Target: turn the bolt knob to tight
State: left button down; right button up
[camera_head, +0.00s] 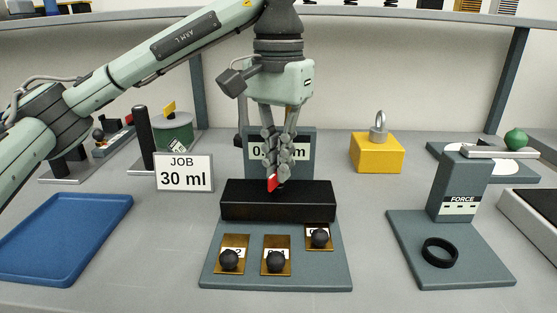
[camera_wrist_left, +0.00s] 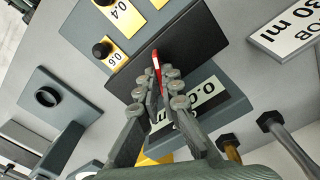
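My left gripper (camera_head: 274,178) points down over the long black block (camera_head: 245,210) of the centre fixture. Its fingers are close together around a thin red piece (camera_head: 272,184), which sticks out past the fingertips. The red piece also shows between the fingers in the left wrist view (camera_wrist_left: 157,62). I cannot tell whether its lower end touches the block. Several round black knobs sit on brass plates in front of the block: left (camera_head: 229,260), middle (camera_head: 276,262) and right (camera_head: 319,238). Which part is the bolt knob is not clear. My right gripper is out of view.
A partly hidden number plate (camera_head: 300,152) stands behind the block. The JOB 30 ml sign (camera_head: 183,173) and blue tray (camera_head: 60,235) are left. A yellow block with a shackle (camera_head: 376,155) and the FORCE stand (camera_head: 458,195) with a black ring (camera_head: 440,253) are right.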

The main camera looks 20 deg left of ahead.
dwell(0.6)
pick_arm(q)
jog(key=c, duration=1.7)
grip_release()
jog(key=shift+r, duration=0.1)
notch_tip(320, 180, up, 12)
jog(key=shift+f, duration=0.1)
